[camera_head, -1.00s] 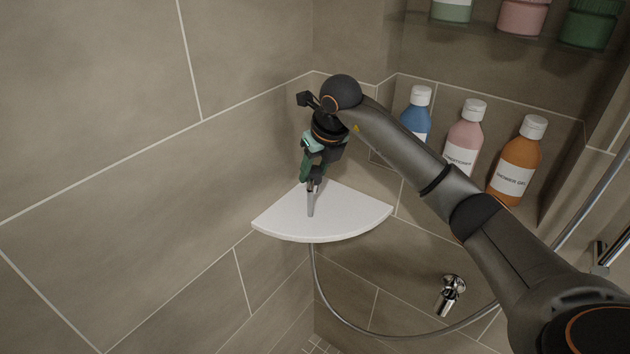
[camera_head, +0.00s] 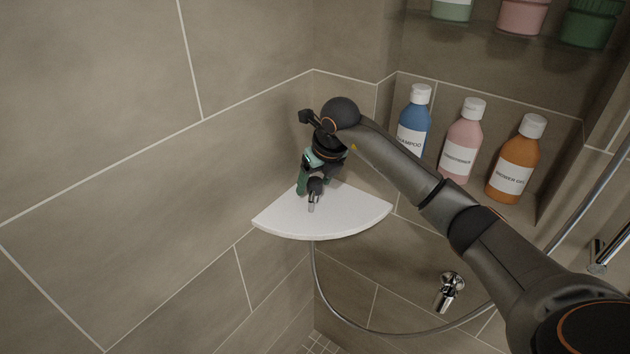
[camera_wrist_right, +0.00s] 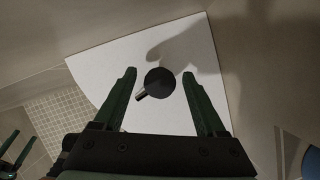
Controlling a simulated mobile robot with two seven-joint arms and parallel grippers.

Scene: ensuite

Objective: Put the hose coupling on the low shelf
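The hose coupling (camera_head: 315,187) shows as a dark round body with a short silver stub at the white corner shelf (camera_head: 345,222). In the right wrist view the coupling (camera_wrist_right: 160,82) lies between the two green fingers of my right gripper (camera_wrist_right: 159,73), with a visible gap on each side. That gripper (camera_head: 307,188) is open, low over the shelf in the head view. The shelf (camera_wrist_right: 100,62) fills the background behind the coupling; contact beneath it is hidden. Part of what looks like my left gripper (camera_wrist_right: 14,148) shows at the wrist view's left edge, its opening unclear.
Blue (camera_head: 413,122), pink (camera_head: 462,140) and orange (camera_head: 514,160) bottles stand in the niche on the right. A shower hose (camera_head: 350,321) hangs below the shelf near a chrome wall fitting (camera_head: 449,290). Tiled walls close in behind the shelf.

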